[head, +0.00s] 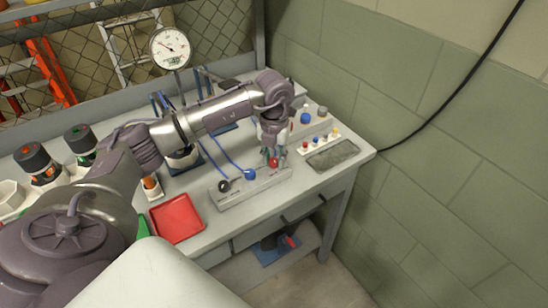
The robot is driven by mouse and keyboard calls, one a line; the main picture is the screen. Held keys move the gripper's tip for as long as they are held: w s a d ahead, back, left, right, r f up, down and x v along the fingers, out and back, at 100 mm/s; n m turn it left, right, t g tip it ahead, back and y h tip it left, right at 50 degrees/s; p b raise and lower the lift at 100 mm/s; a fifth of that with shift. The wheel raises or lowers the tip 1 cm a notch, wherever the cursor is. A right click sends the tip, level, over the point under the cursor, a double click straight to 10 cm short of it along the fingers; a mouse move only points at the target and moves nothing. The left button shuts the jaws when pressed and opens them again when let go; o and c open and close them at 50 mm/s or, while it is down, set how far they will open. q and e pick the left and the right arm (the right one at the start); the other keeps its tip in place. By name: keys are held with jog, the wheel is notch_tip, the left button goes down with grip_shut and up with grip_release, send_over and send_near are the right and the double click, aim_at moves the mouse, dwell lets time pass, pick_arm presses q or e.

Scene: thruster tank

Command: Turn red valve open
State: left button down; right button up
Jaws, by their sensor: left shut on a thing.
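The red valve (274,162) is a small red knob at the right end of a grey valve block (235,193) on the bench. A blue valve (249,174) sits in the block's middle and a black one (224,185) at its left end. My left gripper (274,156) points down over the red valve, its fingers shut on it. The fingers hide part of the knob, so its turn angle is hard to tell. My right gripper is not in the head view.
A red tray (177,218) lies left of the block. A grey panel with small coloured knobs (321,140) and a dark flat plate (334,155) are to the right. A round gauge (171,48) stands behind. A green block wall (440,130) bounds the right side.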

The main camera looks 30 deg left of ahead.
aim_at(274, 160)
pick_arm(q)
jog(key=n, duration=0.5)
jog(key=shift+n, duration=0.3)
jog(key=n+p, duration=0.1)
jog(key=n, duration=0.3)
jog(key=shift+n, duration=0.3)
jog(key=c, duration=0.8)
grip_release()
jog(key=shift+c, duration=0.2)
notch_tip(274, 160, up, 12)
